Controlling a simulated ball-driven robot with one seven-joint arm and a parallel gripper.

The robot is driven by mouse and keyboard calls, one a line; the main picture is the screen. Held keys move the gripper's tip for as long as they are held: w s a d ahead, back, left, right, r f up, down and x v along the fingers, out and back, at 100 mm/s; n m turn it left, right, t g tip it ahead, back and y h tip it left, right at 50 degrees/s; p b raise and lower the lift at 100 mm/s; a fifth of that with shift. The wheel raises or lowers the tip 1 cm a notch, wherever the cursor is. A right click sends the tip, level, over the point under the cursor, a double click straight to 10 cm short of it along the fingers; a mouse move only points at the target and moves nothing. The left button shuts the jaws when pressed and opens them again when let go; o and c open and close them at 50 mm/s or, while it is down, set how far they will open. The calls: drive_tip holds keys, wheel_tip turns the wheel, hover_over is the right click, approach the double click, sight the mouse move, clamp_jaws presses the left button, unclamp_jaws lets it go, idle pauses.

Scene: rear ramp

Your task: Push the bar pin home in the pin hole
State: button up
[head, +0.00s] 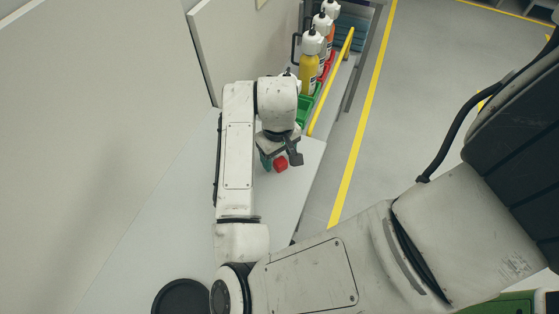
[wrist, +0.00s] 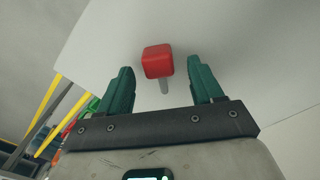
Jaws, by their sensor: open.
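My gripper (wrist: 160,76) has two green fingers spread apart, one on each side of the pin, with clear gaps to both. Nothing is held. In the head view my gripper (head: 279,158) is partly covered by my own wrist. I cannot make out the pin hole or how far the shank sits in anything.
A pale flat surface (head: 155,235) lies under my arm, with a round black disc (head: 181,298) on it. Several bottles, one yellow (head: 310,75), stand beyond my gripper beside a yellow rail (head: 330,85). Grey floor with a yellow line (head: 362,128) is open at the right.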

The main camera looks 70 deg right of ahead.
drive_tip(key=shift+f, duration=0.9)
drive_tip(key=c, duration=1.1)
drive_tip(key=shift+c, duration=0.2)
